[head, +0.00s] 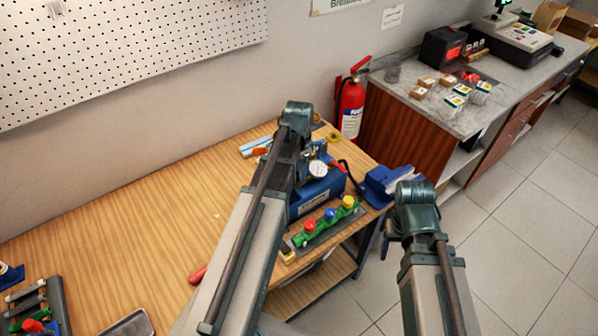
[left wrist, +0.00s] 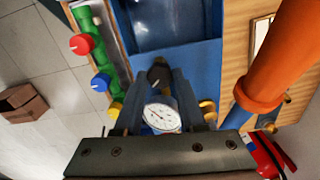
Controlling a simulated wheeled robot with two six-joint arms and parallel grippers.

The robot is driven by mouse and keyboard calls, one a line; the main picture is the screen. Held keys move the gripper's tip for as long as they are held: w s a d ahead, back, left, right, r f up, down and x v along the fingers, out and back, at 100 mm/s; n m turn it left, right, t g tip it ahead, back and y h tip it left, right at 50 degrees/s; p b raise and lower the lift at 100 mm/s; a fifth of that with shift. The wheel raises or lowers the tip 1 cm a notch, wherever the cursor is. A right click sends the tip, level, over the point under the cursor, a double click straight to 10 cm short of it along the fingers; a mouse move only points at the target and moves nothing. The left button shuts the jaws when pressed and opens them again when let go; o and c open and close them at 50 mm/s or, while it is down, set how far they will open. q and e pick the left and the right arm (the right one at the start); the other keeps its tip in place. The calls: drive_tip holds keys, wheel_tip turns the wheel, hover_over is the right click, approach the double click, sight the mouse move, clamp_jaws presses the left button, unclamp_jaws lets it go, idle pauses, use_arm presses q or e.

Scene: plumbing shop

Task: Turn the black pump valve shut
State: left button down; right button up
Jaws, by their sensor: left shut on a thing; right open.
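The blue pump (head: 322,190) stands on the right end of the wooden bench, with a round white gauge (head: 318,169). In the left wrist view, the black pump valve (left wrist: 158,73) sits between the fingertips of my left gripper (left wrist: 163,82), which is shut on it. The gauge also shows there, between the fingers and nearer the camera (left wrist: 160,116). In the head view my left arm hides the valve. My right gripper (head: 413,197) is open, out to the right of the bench, with its fingers mostly hidden.
A green manifold (head: 322,232) with red, blue and yellow knobs lies in front of the pump. A blue vise (head: 385,186) is at the bench's right edge. A red extinguisher (head: 350,103) stands behind. The bench's middle is mostly clear. A grey tray (head: 128,325) lies at front left.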

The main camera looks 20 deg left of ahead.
use_arm(q)
drive_tip(key=m, duration=0.4)
drive_tip(key=shift+m, duration=1.7)
drive_tip(key=shift+c, duration=2.4)
unclamp_jaws()
wheel_tip(320, 180, up, 14)
drive_tip(key=p, duration=1.3)
drive_tip(key=shift+p, duration=0.4)
